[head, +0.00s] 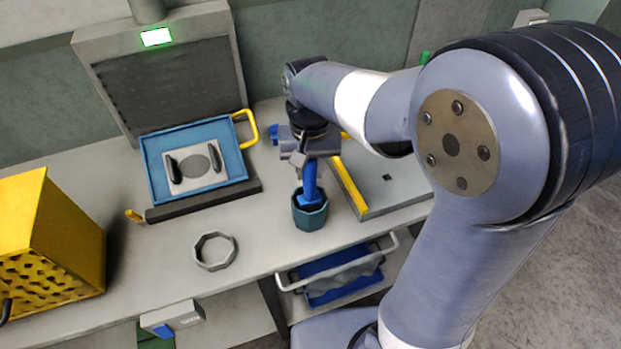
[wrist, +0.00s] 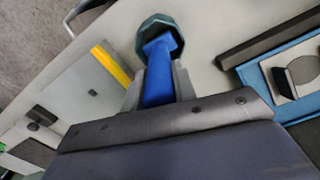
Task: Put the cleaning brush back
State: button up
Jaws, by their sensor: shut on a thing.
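The cleaning brush shows as a blue handle (head: 309,182) standing roughly upright at a dark teal, many-sided cup (head: 309,214) on the bench. The blue handle also shows in the wrist view (wrist: 158,72), with its far end over or in the cup (wrist: 160,24). My gripper (head: 308,160) points down above the cup and is shut on the blue handle. The brush's lower end is hidden by the cup wall, so I cannot tell whether it touches the bottom.
A grey ring (head: 213,251) lies left of the cup. A blue tray (head: 152,170) with a yellow handle sits behind it. A yellow perforated box (head: 50,235) stands at far left. A grey plate with a yellow strip (head: 348,187) lies close right of the cup.

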jog(key=shift+f, duration=1.65)
jog(key=shift+f, duration=0.15)
jog(key=o, duration=1)
notch_tip(320, 180, up, 12)
jog(key=shift+r, duration=0.2)
jog(key=shift+f, duration=0.1)
